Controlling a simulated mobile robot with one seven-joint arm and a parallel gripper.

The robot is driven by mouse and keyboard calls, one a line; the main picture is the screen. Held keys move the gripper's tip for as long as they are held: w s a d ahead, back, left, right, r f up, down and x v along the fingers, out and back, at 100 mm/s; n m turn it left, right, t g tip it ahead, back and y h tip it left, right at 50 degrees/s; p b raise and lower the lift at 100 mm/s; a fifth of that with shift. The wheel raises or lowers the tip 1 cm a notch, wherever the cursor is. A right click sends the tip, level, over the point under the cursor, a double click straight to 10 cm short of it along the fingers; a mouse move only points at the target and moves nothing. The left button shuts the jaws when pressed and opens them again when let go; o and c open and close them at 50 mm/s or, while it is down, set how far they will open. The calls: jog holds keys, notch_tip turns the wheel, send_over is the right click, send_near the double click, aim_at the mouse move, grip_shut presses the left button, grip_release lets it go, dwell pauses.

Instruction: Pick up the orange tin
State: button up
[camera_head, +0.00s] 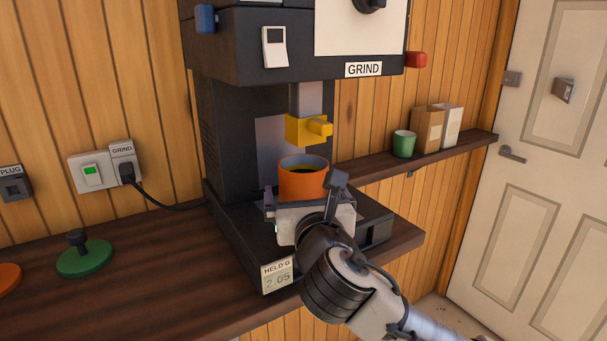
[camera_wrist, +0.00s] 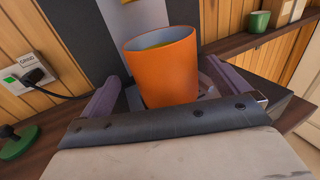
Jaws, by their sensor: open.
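The orange tin (camera_head: 303,181) stands upright on the grinder's base, under the yellow spout (camera_head: 308,129). Dark contents show inside it in the head view. In the wrist view the orange tin (camera_wrist: 162,70) is straight ahead, between the two fingers. My gripper (camera_head: 302,202) is open in front of the tin's lower part. In the wrist view my gripper (camera_wrist: 160,98) has one finger to the left of the tin and one to the right, with a gap at least on the left. The tin's lower front is partly hidden by the gripper in the head view.
The black grinder (camera_head: 230,130) rises behind the tin, with its spout close above. A "HELD G" display (camera_head: 277,277) reads about 2.05. A green disc with a knob (camera_head: 85,257) lies left on the counter. A green cup (camera_head: 404,144) and boxes (camera_head: 427,130) stand on the right shelf.

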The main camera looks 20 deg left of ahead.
aim_at(300, 170)
jog(key=shift+w+a, duration=0.15)
jog(key=shift+w, duration=0.05)
jog(key=p+x, duration=0.1)
jog(key=x, duration=0.1)
jog(key=p+x, duration=0.2)
jog(key=shift+w+r, duration=0.25)
jog(key=shift+w, duration=0.2)
jog(key=shift+w+a+f, duration=0.1)
jog(key=shift+w, duration=0.15)
jog(key=shift+c, duration=0.4)
jog(key=c, duration=1.2)
